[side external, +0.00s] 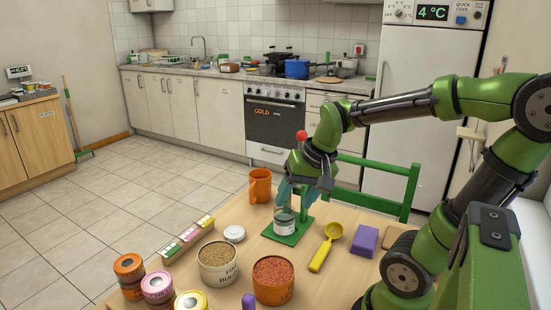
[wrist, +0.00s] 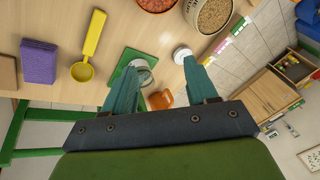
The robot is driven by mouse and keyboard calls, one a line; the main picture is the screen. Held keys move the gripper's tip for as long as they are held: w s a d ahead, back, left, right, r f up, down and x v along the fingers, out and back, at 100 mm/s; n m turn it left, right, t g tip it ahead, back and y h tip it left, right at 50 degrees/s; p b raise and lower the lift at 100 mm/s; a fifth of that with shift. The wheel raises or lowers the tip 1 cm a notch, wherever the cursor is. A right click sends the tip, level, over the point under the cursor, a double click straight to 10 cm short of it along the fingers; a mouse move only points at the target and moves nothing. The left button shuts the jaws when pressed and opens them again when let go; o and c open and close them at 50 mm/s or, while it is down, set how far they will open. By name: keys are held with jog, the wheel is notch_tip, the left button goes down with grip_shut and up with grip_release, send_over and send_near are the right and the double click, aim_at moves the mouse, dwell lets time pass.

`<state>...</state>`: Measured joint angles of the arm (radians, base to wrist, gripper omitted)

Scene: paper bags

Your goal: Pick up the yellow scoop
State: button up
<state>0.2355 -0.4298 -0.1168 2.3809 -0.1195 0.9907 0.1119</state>
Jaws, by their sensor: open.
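The yellow scoop (side external: 326,247) lies on the table, between the green stand and the purple block. In the wrist view the scoop (wrist: 88,45) is at the upper left, bowl toward my gripper. My gripper (side external: 296,200) is above the table over the green stand, to the left of the scoop and apart from it. In the wrist view the teal fingers of my gripper (wrist: 163,72) are spread wide with nothing held between them.
A green stand (side external: 296,232) with a glass jar (side external: 284,221) is under my gripper. A purple block (side external: 365,239) lies right of the scoop. An orange mug (side external: 260,186), a tub of grain (side external: 218,262) and a tub of orange-red bits (side external: 273,280) stand nearby. A green chair (side external: 400,207) is behind.

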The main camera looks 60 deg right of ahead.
aim_at(325, 247)
jog(key=s+d+f+m+g, duration=0.2)
jog(key=d+m, duration=0.2)
jog(key=d, duration=0.2)
jog(key=s+d+f+m+g, duration=0.2)
jog(key=d+m, duration=0.3)
notch_tip(325, 247, down, 16)
jog(key=shift+s+f, duration=0.1)
jog(key=shift+c, duration=0.3)
grip_shut()
